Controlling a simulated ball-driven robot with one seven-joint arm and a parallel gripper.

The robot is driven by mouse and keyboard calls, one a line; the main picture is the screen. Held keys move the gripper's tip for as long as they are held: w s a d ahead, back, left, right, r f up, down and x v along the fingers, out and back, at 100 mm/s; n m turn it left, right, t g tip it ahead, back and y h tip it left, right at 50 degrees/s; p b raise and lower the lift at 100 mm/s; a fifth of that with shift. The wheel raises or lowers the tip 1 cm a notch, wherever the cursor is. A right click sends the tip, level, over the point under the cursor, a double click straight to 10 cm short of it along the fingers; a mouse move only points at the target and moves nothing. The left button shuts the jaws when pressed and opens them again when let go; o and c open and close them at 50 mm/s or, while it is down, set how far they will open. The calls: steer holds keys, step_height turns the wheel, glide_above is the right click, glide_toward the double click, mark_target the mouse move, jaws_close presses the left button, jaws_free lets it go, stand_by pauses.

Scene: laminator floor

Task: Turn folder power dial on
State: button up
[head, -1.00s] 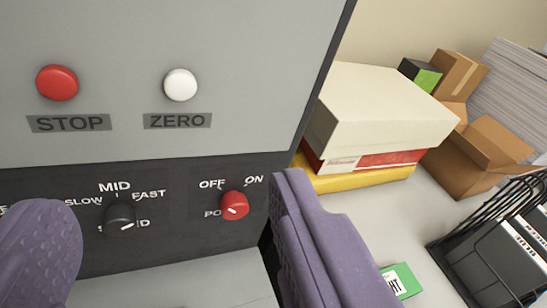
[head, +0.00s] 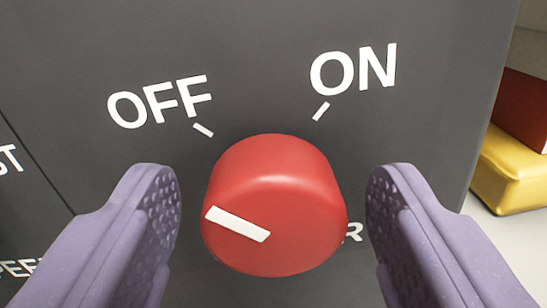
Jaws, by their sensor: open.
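The red power dial (head: 275,195) stands out from the dark panel (head: 240,60) in the middle of the head view. Its white pointer mark (head: 237,223) lies on the lower left of its face, pointing left and slightly up. The OFF label (head: 160,102) with its tick is above left of the dial, and the ON label (head: 354,70) with its tick is above right. My gripper (head: 272,205) is open, with one purple finger on each side of the dial and a visible gap on both sides. The POWER label is mostly hidden behind the dial and fingers.
Part of the speed control's lettering (head: 20,268) shows at the left edge. The panel's right edge lies beyond the right finger.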

steer(key=shift+w, duration=0.15)
steer(key=c, duration=1.1)
steer(key=shift+o, duration=0.3)
